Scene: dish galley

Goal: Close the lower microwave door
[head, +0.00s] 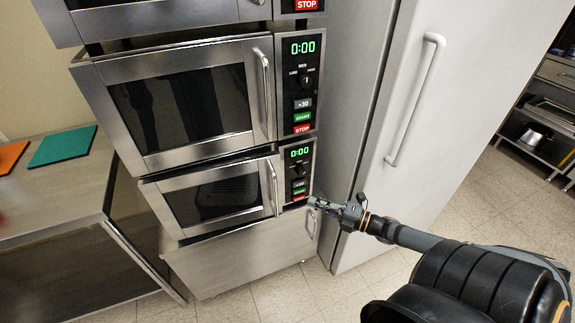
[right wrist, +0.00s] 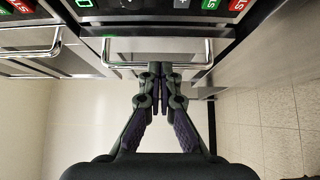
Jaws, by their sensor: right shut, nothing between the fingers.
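The lower microwave (head: 292,150) is the small steel one near the bottom of the stack. Its door (head: 220,222) has a dark window and a vertical handle (head: 274,188). The door lies closed or nearly closed against the body; I cannot tell whether a small gap remains. My right gripper (head: 313,202) is shut and empty, in front of the lower right corner of the control panel, right of the handle. In the right wrist view, the closed fingertips (right wrist: 160,68) are at the bar handle (right wrist: 120,65); contact is unclear. My left gripper is not in view.
A larger microwave (head: 180,103) stands directly above, its door shut. A steel cabinet (head: 235,265) is below. A tall refrigerator (head: 380,150) stands close on the right. A counter (head: 50,205) with green (head: 62,146) and orange (head: 10,157) boards is left. Tiled floor is open in front.

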